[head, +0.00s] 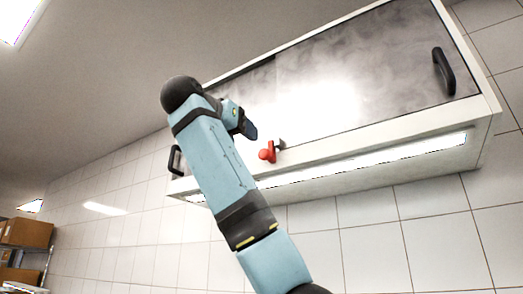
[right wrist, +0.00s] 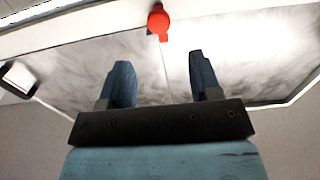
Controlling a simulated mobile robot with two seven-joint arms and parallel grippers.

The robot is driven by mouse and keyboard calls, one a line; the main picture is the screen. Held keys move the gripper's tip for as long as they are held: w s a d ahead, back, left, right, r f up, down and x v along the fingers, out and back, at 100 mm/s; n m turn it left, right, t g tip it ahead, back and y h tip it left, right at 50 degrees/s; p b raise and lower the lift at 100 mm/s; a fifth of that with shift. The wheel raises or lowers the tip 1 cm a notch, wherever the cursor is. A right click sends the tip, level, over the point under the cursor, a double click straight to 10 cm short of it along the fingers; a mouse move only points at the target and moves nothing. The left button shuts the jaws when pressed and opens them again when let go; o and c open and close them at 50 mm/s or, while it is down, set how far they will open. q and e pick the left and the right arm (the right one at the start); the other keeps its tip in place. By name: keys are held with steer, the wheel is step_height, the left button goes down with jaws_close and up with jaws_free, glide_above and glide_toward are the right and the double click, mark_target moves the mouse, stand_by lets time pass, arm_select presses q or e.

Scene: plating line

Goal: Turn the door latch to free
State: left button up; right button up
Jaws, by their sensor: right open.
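The door latch (head: 267,152) is a red knob on the lower frame of a wall cabinet, by the line where its two doors meet. It also shows in the right wrist view (right wrist: 158,22), at the top middle, beyond the fingertips. My right gripper (head: 247,128) is close to the latch, a little to its left in the head view. In the right wrist view its two blue fingers (right wrist: 163,75) are apart with nothing between them, and the latch is clear of them. My left gripper is in neither view.
The cabinet's right door (head: 365,65) is smoky grey with a black handle (head: 444,72). Another black handle (head: 175,160) is at the far left. A lit strip (head: 360,160) runs along the underside. Shelves with cardboard boxes (head: 27,233) stand at the far left.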

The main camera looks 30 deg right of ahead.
mark_target(263, 152)
steer(key=p+x, duration=0.1)
steer(key=x, duration=0.8)
steer(key=shift+d, duration=0.25)
steer(key=c, duration=0.9)
